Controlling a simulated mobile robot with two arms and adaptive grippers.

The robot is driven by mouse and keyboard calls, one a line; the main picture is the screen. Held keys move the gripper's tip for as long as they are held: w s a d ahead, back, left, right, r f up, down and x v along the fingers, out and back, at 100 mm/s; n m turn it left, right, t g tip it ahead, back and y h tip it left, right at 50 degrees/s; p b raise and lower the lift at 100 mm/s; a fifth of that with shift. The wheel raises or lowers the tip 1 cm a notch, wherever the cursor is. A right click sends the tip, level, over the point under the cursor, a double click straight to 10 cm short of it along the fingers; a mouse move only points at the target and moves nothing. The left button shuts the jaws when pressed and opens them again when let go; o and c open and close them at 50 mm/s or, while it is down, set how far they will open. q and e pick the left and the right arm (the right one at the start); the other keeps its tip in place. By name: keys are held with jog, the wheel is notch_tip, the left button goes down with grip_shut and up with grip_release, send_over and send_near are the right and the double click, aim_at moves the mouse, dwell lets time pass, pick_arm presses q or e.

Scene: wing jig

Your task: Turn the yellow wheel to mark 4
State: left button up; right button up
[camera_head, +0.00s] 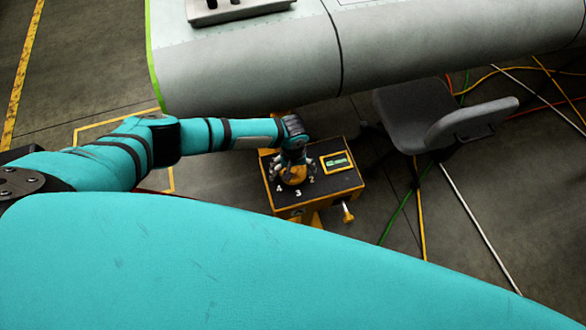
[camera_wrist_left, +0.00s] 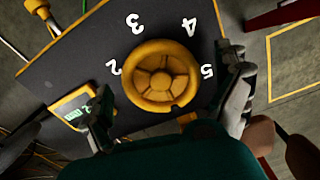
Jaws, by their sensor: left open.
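The yellow wheel (camera_head: 295,176) sits on the dark top of an orange-edged box. In the left wrist view the wheel (camera_wrist_left: 162,76) is seen from above, with white marks 2, 3, 4 and 5 around it. The mark 4 (camera_wrist_left: 189,27) is at its upper right. A small dark notch shows on the rim at the lower right. My left gripper (camera_head: 293,163) is over the wheel, pointing down. In the wrist view my left gripper (camera_wrist_left: 170,80) is open, with one finger on each side of the wheel. I cannot tell whether they touch it. My right gripper is not in view.
A small green display (camera_head: 337,162) is on the box top, and a yellow-ended handle (camera_head: 348,213) sticks out from its front. A large grey wing (camera_head: 420,45) hangs behind the box. A grey chair (camera_head: 430,115) and floor cables are at the right.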

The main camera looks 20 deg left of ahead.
pick_arm(q)
jog(key=c, duration=1.1)
jog(key=shift+m, duration=0.3)
